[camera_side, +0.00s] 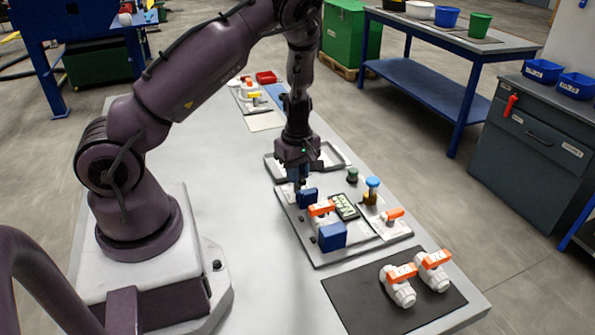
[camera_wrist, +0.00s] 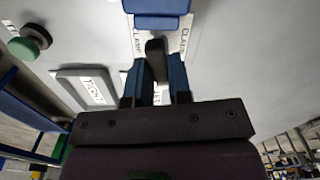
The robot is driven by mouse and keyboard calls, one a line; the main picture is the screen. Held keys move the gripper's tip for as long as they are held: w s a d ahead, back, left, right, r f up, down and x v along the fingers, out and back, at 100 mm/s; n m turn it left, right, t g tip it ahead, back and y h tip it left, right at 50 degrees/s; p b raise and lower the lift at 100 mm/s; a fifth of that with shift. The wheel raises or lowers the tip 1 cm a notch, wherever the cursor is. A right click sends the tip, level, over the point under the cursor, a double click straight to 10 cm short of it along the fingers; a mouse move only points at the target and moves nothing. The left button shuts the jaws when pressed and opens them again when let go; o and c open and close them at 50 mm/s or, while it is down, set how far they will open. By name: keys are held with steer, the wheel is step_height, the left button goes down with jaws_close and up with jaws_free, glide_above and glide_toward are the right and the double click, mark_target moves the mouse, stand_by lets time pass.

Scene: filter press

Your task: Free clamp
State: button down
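The clamp has a small blue block (camera_side: 308,196), a larger blue block (camera_side: 332,236) and a dark upright lever (camera_wrist: 156,60). A white valve with an orange handle (camera_side: 321,208) sits between the two blocks on a grey tray. In the wrist view, a blue clamp block (camera_wrist: 157,8) lies beyond the lever, with CLAMP labels beside it. My gripper (camera_side: 300,186) is low over the small block. It also shows in the wrist view (camera_wrist: 157,72), with one blue finger on each side of the lever. I cannot tell whether the fingers press on it.
Two orange-handled valves (camera_side: 399,285) stand on a black mat (camera_side: 352,306) at the near right. The table's left middle is clear.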

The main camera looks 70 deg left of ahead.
steer(key=shift+m, duration=1.3)
steer(key=c, duration=1)
jaws_free()
steer(key=shift+c, duration=0.2)
steer(key=shift+r, duration=0.1)
step_height(320, 180, up, 13)
